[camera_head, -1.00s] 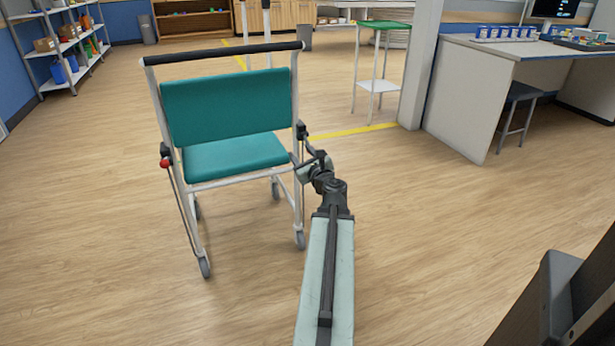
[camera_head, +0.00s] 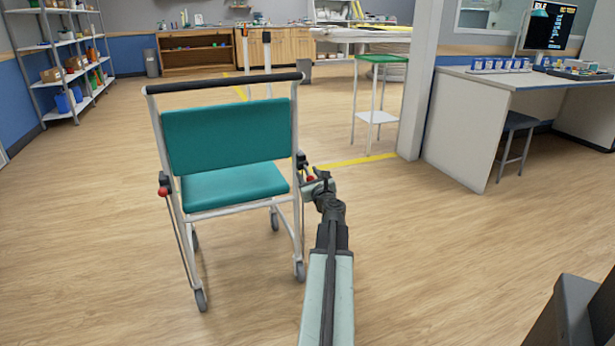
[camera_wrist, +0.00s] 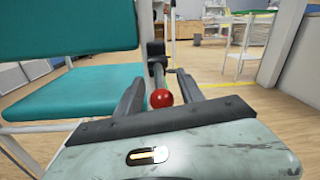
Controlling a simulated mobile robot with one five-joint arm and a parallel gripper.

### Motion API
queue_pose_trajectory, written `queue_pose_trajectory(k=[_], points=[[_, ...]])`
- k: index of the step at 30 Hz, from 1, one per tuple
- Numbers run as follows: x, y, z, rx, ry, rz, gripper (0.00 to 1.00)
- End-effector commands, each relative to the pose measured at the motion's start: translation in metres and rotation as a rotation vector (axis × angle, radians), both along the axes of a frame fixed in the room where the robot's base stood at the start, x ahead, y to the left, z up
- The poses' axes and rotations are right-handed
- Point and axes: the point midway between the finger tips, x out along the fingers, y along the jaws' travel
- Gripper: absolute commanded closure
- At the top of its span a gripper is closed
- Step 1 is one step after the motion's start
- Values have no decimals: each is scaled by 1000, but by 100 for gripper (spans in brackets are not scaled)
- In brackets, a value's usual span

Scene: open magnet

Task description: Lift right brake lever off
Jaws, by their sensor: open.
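The teal chair (camera_head: 226,137) on casters stands left of my arm, its back towards me. The right brake lever (camera_wrist: 161,98) has a red ball knob and a dark shaft. In the head view the red knob (camera_head: 310,178) shows beside my gripper (camera_head: 312,183) at the chair's right side. Contact between fingers and knob cannot be told. The left brake lever (camera_head: 162,191) also has a red knob, on the chair's left side.
A small green-topped stand (camera_head: 382,60) is behind at the right, near a white pillar (camera_head: 417,80). A desk (camera_head: 480,120) with a stool (camera_head: 518,125) is at the right. Shelves (camera_head: 65,60) stand at the far left. The floor around the chair is clear.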

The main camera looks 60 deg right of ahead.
Motion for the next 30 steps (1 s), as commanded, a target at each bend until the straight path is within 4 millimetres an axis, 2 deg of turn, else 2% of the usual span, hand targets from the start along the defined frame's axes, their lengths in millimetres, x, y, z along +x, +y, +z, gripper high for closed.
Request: queue_pose_trajectory(k=[3, 4, 6, 9, 30], points=[[0, 1, 0, 0, 0, 0, 55], [0, 1, 0, 0, 0, 0, 57], [0, 1, 0, 0, 0, 0, 77], [0, 1, 0, 0, 0, 1, 100], [1, 3, 0, -1, 0, 4, 100]])
